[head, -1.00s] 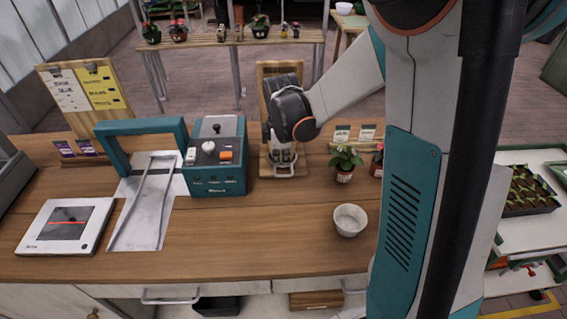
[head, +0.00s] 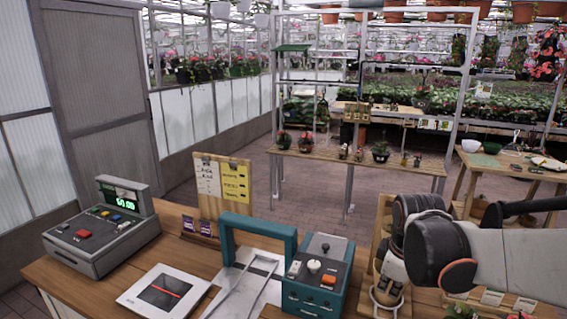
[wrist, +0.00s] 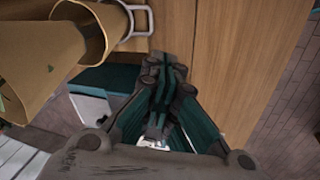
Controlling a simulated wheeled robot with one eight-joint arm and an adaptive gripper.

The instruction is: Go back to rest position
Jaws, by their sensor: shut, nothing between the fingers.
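My gripper (wrist: 165,72) shows in the wrist view with its fingers together and nothing between them. In the head view, my dark wrist and pale arm reach in from the right edge, and the fingertips cannot be made out. Just left of the wrist, a tan paper cone (head: 378,282) sits in a wire holder (head: 384,301) on a wooden board. In the wrist view, paper cones (wrist: 78,30) in the metal ring (wrist: 138,22) lie to the upper left of the fingers, apart from them.
A teal machine (head: 318,275), a white scale (head: 163,291) and a grey cash register (head: 103,234) stand on the wooden counter (head: 185,262). A sign board (head: 222,187) stands behind. A plant shelf (head: 340,172) lies beyond open paved floor (head: 225,170).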

